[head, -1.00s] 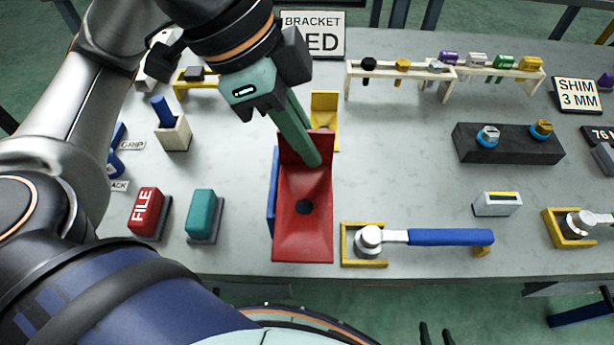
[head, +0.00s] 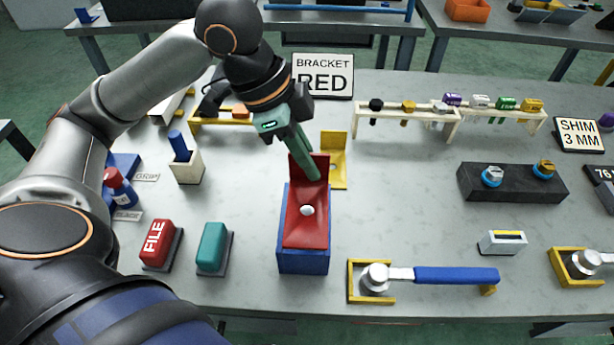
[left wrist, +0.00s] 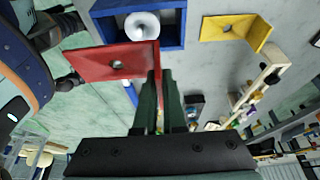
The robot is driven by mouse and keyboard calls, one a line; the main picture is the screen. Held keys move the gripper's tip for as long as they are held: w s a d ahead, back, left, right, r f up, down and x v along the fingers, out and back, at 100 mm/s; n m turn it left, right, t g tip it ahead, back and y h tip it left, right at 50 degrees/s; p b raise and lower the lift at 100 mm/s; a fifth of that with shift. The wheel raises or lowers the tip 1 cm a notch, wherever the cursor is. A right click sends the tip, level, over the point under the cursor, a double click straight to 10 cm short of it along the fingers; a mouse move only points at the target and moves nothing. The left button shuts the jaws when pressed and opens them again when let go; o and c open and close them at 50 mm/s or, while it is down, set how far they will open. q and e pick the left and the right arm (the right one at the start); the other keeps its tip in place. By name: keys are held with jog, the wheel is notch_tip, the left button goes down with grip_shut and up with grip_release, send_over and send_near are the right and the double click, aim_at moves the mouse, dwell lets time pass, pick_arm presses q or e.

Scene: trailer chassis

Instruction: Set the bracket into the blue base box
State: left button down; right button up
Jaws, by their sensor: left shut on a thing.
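A red L-shaped bracket (head: 306,229) with a hole in its flat plate is in the head view, above the blue base box (head: 303,263). My left gripper (head: 313,174) is shut on the bracket's upright plate. From the head, a white round peg (head: 307,210) shows in the bracket's hole. In the left wrist view the bracket (left wrist: 95,63) looks apart from the blue box (left wrist: 172,38), with its hole clear. The white peg (left wrist: 142,25) stands inside the box there. My left fingers (left wrist: 160,105) reach the bracket's edge. My right gripper is out of view.
A yellow bracket (head: 338,177) stands on the table just behind the box. A blue-handled tool (head: 455,275) in a yellow holder lies to the right. The red FILE block (head: 157,241) and a teal block (head: 212,245) sit to the left. A sign (head: 323,84) reads BRACKET RED.

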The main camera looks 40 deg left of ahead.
pick_arm(q)
notch_tip(320, 180, down, 7)
jog(key=w+a+b, duration=0.1)
jog(key=w+a, duration=0.1)
jog(key=shift+w+b, duration=0.3)
jog(key=c, duration=1.4)
grip_release()
jog(key=shift+f, duration=0.1)
jog(key=shift+c, duration=0.2)
jog(key=o, duration=0.4)
jog(key=shift+o, duration=0.2)
